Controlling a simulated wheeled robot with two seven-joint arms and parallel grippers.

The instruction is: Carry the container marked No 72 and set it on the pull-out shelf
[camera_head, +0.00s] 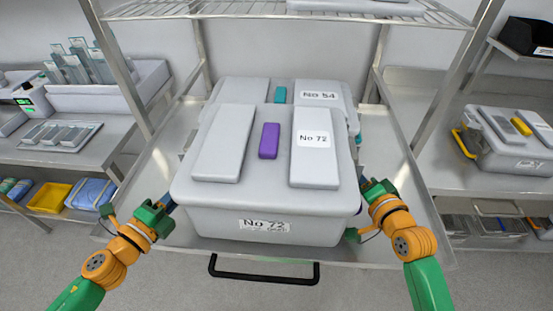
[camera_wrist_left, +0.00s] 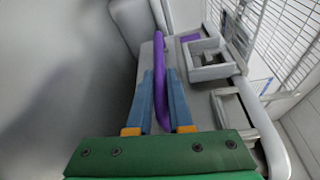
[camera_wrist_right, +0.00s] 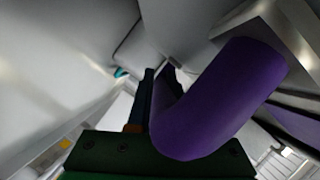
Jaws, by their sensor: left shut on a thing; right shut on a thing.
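The grey container marked No 72 (camera_head: 265,210) has two raised lid panels, a purple block in its lid and a white label on its front. It sits on or just above the pull-out shelf (camera_head: 400,225); contact is hard to tell. My left gripper (camera_head: 168,205) is at its left side, shut on a purple handle (camera_wrist_left: 196,125) in the left wrist view. My right gripper (camera_head: 364,185) is at its right side; a purple handle (camera_wrist_right: 215,100) fills much of the right wrist view, at the fingers. The fingertips are partly hidden.
A similar container marked No 54 (camera_head: 318,96) stands right behind, with a teal block. A black pull handle (camera_head: 264,273) is at the shelf's front edge. Metal posts rise on both sides, with a wire rack (camera_head: 290,12) above. Side shelves hold other containers.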

